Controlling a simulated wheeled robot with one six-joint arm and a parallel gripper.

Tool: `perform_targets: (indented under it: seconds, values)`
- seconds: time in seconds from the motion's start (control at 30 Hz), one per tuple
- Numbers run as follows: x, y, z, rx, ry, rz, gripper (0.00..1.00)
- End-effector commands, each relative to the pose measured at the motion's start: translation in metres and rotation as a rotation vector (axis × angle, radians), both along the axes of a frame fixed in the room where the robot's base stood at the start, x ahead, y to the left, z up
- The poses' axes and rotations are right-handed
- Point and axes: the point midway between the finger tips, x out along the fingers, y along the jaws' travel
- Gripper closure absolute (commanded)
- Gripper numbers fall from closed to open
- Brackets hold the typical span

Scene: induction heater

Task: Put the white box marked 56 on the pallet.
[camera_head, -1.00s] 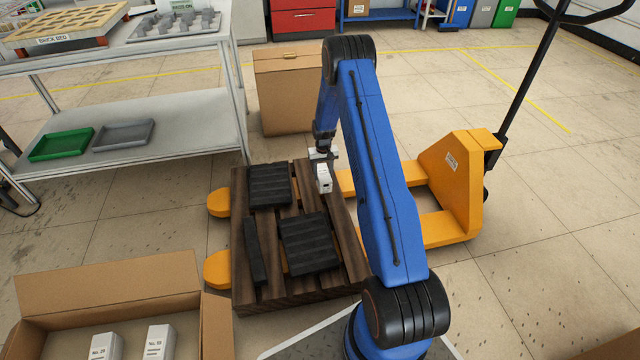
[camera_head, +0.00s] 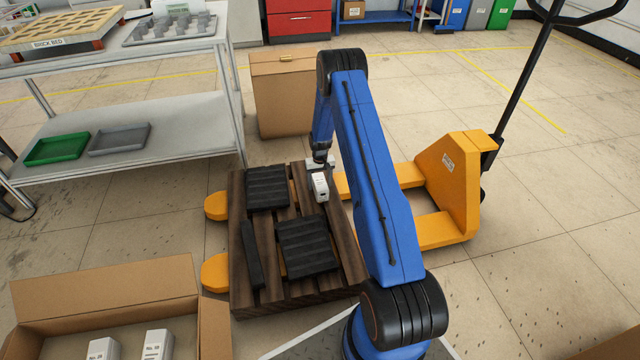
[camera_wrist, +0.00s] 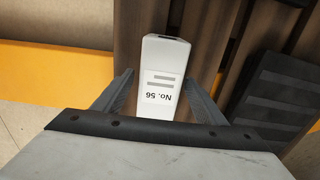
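The white box marked No. 56 (camera_wrist: 163,80) is between the two fingers of my gripper (camera_wrist: 160,76) in the wrist view. In the head view the white box (camera_head: 320,187) hangs below my gripper (camera_head: 320,166), over the far right part of the dark wooden pallet (camera_head: 345,245). I cannot tell whether its underside touches the slats.
Black ribbed blocks (camera_head: 267,187) (camera_head: 307,246) and a narrow black bar (camera_head: 251,253) lie on the pallet. A yellow pallet truck (camera_head: 452,185) is under it. An open carton (camera_head: 105,285) with white boxes (camera_head: 157,345) stands front left. A closed carton (camera_head: 283,95) stands behind.

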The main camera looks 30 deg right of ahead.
Motion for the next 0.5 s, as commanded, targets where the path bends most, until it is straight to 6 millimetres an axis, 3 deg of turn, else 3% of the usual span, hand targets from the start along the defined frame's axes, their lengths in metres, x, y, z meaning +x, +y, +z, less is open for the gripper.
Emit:
perform_targets:
  seconds: [0.27,0.5]
  values:
    - [0.000,0.000,0.005,0.000,-0.001,0.000,0.35]
    - [0.001,0.000,0.040,-0.001,-0.003,0.000,0.35]
